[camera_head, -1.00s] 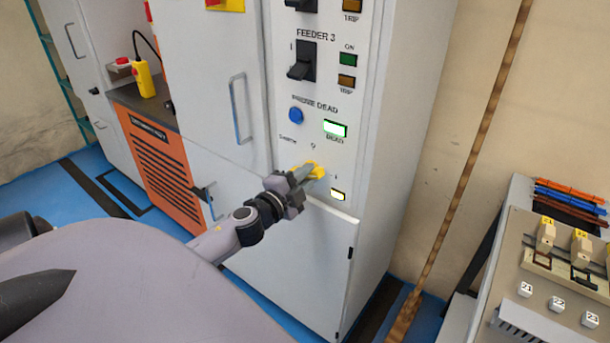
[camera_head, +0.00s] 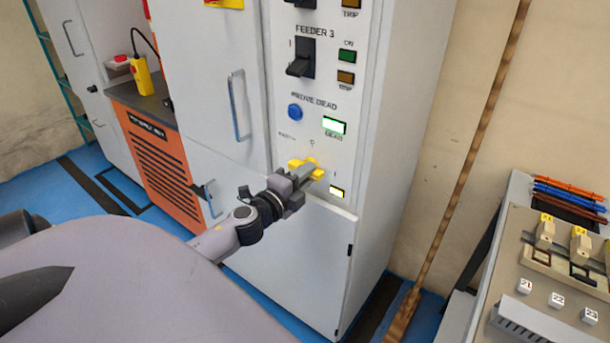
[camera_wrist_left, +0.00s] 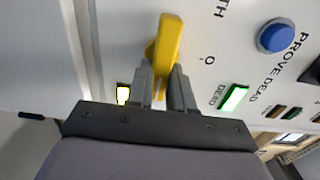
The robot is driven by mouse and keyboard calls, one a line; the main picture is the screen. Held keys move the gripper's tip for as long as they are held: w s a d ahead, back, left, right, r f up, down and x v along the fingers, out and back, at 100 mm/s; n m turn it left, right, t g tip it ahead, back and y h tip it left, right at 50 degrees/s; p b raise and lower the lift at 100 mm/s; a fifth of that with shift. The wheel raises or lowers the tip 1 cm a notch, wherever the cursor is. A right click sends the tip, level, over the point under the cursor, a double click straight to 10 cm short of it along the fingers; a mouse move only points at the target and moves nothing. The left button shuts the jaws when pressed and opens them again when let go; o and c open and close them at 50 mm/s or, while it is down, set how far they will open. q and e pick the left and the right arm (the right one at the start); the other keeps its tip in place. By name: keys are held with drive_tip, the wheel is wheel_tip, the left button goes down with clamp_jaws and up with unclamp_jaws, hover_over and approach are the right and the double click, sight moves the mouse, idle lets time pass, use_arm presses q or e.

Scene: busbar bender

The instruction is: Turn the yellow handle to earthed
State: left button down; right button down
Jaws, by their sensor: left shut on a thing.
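The yellow handle (camera_head: 297,166) is on the lower front panel of the grey cabinet, below the blue PROVE DEAD button (camera_head: 295,112) and the lit DEAD lamp (camera_head: 334,125). My left gripper (camera_head: 310,174) is shut on the handle. The left wrist view shows the handle (camera_wrist_left: 169,45) between the two fingers (camera_wrist_left: 161,85), with its far end reaching past the fingertips. A small lit window (camera_head: 337,191) is right of and below the handle. The position marks around the handle are partly hidden or too small to read surely. My right gripper is not in view.
The FEEDER 3 switch (camera_head: 301,60) is higher on the panel. A door handle (camera_head: 239,105) stands out left of it. An orange cabinet (camera_head: 153,150) with a yellow pendant (camera_head: 143,77) is at left. A bench (camera_head: 520,262) with small parts is at right.

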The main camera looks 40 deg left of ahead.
use_arm(q)
drive_tip(key=shift+r, duration=0.2)
drive_tip(key=c, duration=1)
unclamp_jaws()
drive_tip(key=shift+w+f, duration=0.1)
drive_tip(key=shift+f, duration=0.05)
drive_tip(key=s, duration=0.7)
drive_tip(key=shift+d+b, duration=0.35)
drive_tip(key=shift+b, duration=0.1)
drive_tip(key=s+d+f+n+g+h, duration=0.2)
drive_tip(key=s+d+f+n+g, duration=0.1)
drive_tip(key=s+d+f+n, duration=0.4)
drive_tip(key=s+d+f+n+g+h+p, duration=0.1)
drive_tip(key=s+d+f+n+g+h, duration=0.1)
drive_tip(key=s+d+f+n+g, duration=0.2)
drive_tip(key=s+d+f+n, duration=0.3)
drive_tip(key=s+d+f, duration=0.1)
drive_tip(key=d+f, duration=0.4)
drive_tip(key=shift+d+f+g, duration=0.2)
drive_tip(key=shift+d+g, duration=0.1)
drive_tip(key=shift+d, duration=0.95)
